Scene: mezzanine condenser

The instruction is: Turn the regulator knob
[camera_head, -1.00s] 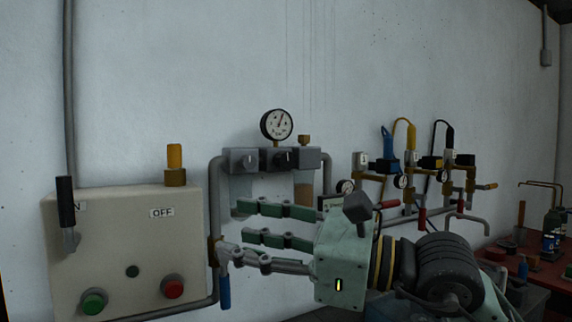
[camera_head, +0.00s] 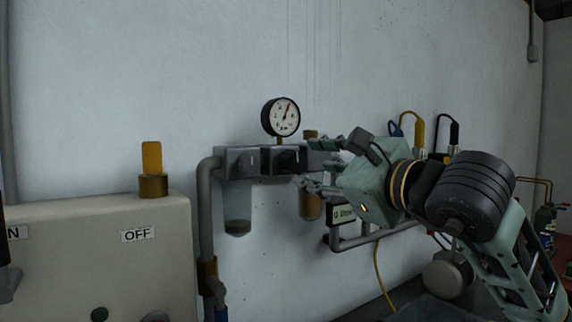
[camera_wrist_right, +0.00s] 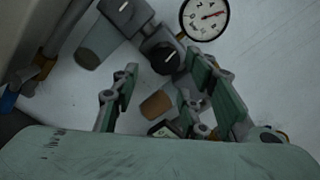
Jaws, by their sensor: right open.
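The regulator knob (camera_head: 289,160) is a dark round knob with a white mark, on the middle block of the wall-mounted air unit, below the round pressure gauge (camera_head: 282,117). In the right wrist view the knob (camera_wrist_right: 163,57) shows beyond the fingertips, roughly between them. My right gripper (camera_head: 314,163) is open, its fingers pointing left, just to the right of the knob. I see nothing between the fingers, and no clear contact with the knob. The fingers cover part of the unit's right block in the head view. My left gripper is out of view.
A brown bowl (camera_head: 309,205) hangs under the right block. A beige control box (camera_head: 95,262) marked OFF stands out at the lower left. Pipes and valves lie behind my right arm.

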